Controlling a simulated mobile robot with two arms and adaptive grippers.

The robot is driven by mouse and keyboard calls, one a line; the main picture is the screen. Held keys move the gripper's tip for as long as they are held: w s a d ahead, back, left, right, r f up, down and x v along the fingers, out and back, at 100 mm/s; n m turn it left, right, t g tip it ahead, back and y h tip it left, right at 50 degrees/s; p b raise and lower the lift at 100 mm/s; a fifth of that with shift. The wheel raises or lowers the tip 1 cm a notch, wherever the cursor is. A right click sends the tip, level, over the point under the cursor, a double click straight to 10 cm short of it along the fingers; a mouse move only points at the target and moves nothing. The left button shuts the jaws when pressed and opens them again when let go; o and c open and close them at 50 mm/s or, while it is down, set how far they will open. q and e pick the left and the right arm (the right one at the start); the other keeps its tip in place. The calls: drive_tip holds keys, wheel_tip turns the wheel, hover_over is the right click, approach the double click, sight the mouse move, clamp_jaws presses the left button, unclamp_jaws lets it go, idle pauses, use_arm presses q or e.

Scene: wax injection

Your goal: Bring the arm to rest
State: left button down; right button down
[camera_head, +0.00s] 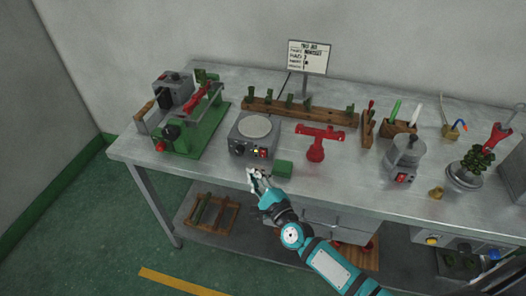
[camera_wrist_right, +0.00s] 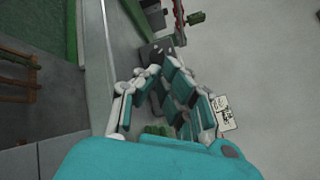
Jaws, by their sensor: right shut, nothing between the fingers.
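My right arm comes in from the bottom of the head view. Its teal and white gripper (camera_head: 256,179) is at the front edge of the metal bench (camera_head: 215,170), in front of the grey hot plate device (camera_head: 254,150). In the right wrist view the gripper (camera_wrist_right: 150,80) has its fingers drawn in, and I see nothing held between them. A small green block (camera_head: 284,169) lies on the bench just right of the fingers, apart from them in the head view. My left gripper is not in view.
A green-based clamp machine (camera_head: 203,125) stands at the left. A red stand (camera_head: 317,145), a wooden rack (camera_head: 300,113) of green pieces, a grey pot (camera_head: 404,158) and a wax tree (camera_head: 473,165) stand along the bench. A lower shelf holds a wooden frame (camera_head: 212,212). Floor is free at left.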

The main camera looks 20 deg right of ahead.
drive_tip(key=s+a+f+n+g+y, duration=0.1)
drive_tip(key=s+a+n+g+y, duration=0.1)
drive_tip(key=s+a+n+g, duration=0.4)
drive_tip(key=s+a+f+n+g+y, duration=0.1)
drive_tip(key=s+a+f+n+g, duration=0.1)
drive_tip(key=s+n, duration=0.75)
drive_tip(key=s+d+n+g+h, duration=0.6)
drive_tip(key=s+d+n, duration=0.3)
drive_tip(key=s+d, duration=0.45)
drive_tip(key=s+f+g, duration=0.1)
drive_tip(key=s+f, duration=0.1)
drive_tip(key=f, duration=1.2)
drive_tip(key=s+f+g, duration=0.1)
drive_tip(key=s+f, duration=0.1)
drive_tip(key=f, duration=1.2)
drive_tip(key=s+d+f, duration=0.2)
drive_tip(key=s+f, duration=1.2)
drive_tip(key=s, duration=0.2)
drive_tip(key=shift+f+n+g+h, duration=0.35)
drive_tip(key=shift+n+g+h, duration=0.05)
drive_tip(key=shift+n, duration=0.05)
